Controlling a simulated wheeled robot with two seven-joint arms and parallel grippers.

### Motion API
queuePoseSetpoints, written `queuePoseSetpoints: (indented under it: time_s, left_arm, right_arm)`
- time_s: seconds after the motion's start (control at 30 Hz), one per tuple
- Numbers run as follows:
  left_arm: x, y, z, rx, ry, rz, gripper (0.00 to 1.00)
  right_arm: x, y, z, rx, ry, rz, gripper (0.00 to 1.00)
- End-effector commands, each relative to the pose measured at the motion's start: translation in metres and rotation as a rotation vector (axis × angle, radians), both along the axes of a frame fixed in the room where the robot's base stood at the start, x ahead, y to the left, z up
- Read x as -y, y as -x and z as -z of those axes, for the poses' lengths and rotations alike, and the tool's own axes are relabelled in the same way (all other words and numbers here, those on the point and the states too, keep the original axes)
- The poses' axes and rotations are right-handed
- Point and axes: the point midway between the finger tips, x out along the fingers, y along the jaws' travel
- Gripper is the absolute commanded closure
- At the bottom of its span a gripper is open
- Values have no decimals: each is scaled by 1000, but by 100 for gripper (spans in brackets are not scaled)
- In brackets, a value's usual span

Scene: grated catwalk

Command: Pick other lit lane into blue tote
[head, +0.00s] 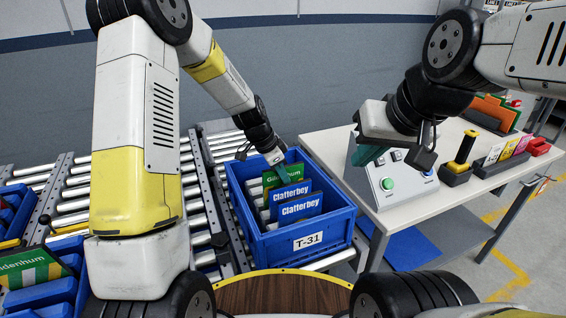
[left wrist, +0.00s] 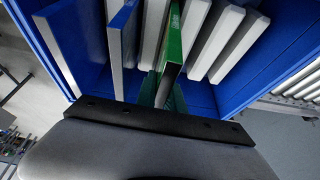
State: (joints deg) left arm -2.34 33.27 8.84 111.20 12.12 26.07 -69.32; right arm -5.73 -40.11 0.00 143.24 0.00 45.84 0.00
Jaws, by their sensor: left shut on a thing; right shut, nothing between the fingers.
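The blue tote (head: 335,232), labelled T-31, stands on the rollers in the middle of the head view. Two blue Clatterbey boxes (head: 301,207) stand tilted in it, one behind the other. My left gripper (head: 276,164) is down at the tote's back part, shut on a green Gildenhum box (head: 270,181). In the left wrist view the green box (left wrist: 174,45) shows edge-on between a blue box and several pale slabs. Whether it touches the tote floor is hidden. My right gripper (head: 367,155) is shut and empty, over the control box.
Blue bins (head: 62,293) with another green box (head: 30,268) stand at lower left by the roller conveyor (head: 75,205).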

Motion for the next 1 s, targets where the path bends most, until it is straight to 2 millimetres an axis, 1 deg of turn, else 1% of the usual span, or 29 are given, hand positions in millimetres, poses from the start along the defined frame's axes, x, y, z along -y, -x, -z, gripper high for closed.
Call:
queuePoseSetpoints:
  time_s: [0.6,1.0]
  left_arm:
    - [0,0,25,0,-1,0,100]
    - [0,0,29,1,0,0,100]
  right_arm:
    - [0,0,0,0,0,0,100]
    - [0,0,0,0,0,0,100]
